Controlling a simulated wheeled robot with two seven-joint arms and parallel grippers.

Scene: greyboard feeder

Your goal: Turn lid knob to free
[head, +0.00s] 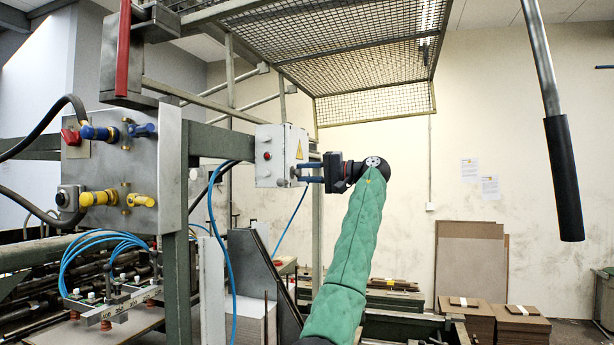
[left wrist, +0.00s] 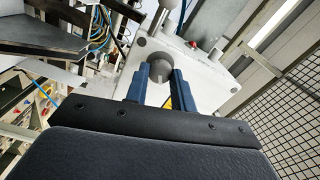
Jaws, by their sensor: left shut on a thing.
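A light grey control box (head: 269,142) hangs in the middle of the head view, with a yellow warning triangle on its right face. The lid knob (left wrist: 157,88) is round and grey on that box and shows in the left wrist view. My left gripper (head: 303,171) reaches the box face from the right. In the left wrist view its blue fingers (left wrist: 158,75) stand on both sides of the knob and are shut on it. In the head view the fingers mostly hide the knob. My right gripper is in neither view.
A panel with coloured valves and hoses (head: 95,185) stands left of the box. A mesh guard (head: 350,60) hangs above. A black-gripped bar (head: 563,180) hangs at right. Board stacks (head: 522,325) stand low at right. The space right of my arm is free.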

